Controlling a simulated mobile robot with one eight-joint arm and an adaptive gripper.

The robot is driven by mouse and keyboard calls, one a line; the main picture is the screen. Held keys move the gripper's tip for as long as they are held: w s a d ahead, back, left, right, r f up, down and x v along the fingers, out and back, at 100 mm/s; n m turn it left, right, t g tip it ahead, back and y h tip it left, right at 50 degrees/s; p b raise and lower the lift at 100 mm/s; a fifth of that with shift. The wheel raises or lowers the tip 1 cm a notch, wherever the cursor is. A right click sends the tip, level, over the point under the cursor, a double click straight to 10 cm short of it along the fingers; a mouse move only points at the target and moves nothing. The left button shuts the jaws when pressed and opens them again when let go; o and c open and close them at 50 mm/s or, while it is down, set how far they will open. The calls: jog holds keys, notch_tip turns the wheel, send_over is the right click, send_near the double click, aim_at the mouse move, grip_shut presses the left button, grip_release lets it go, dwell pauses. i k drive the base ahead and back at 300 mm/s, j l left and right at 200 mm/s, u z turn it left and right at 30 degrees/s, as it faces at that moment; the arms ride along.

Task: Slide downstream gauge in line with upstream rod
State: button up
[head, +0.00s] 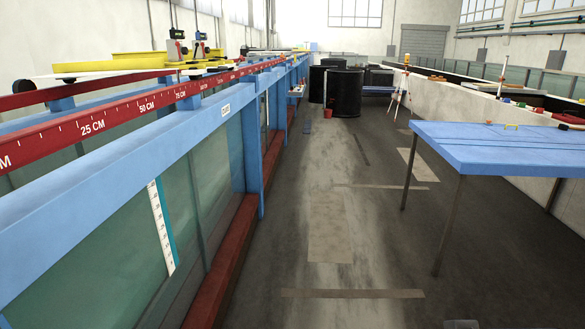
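Two upright gauges stand on yellow supports across the flume at the upper left. The nearer-looking one (177,46) has a grey and black body with a red part and a thin rod rising above it. The other (200,46) stands just right of it, with a similar thin rod. They appear close together but apart in the picture. I cannot tell which is upstream or downstream. A red rail marked in CM (120,117) runs along the flume's top. My gripper is not in view.
The blue-framed glass flume (90,200) fills the left side. A blue table (500,150) stands at the right. A grey floor aisle (335,220) runs clear between them. Black drums (344,93), a red bucket (328,114) and a tripod (402,88) stand farther back.

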aim_at(176, 35)
jog(key=i+u, duration=0.15)
jog(key=i, duration=0.4)
jog(key=i+u, duration=0.1)
jog(key=i, duration=0.45)
jog(key=i+l+u, duration=0.15)
jog(key=i, duration=0.35)
jog(key=i+l+u, duration=0.1)
jog(key=i, duration=0.45)
jog(key=l, duration=0.1)
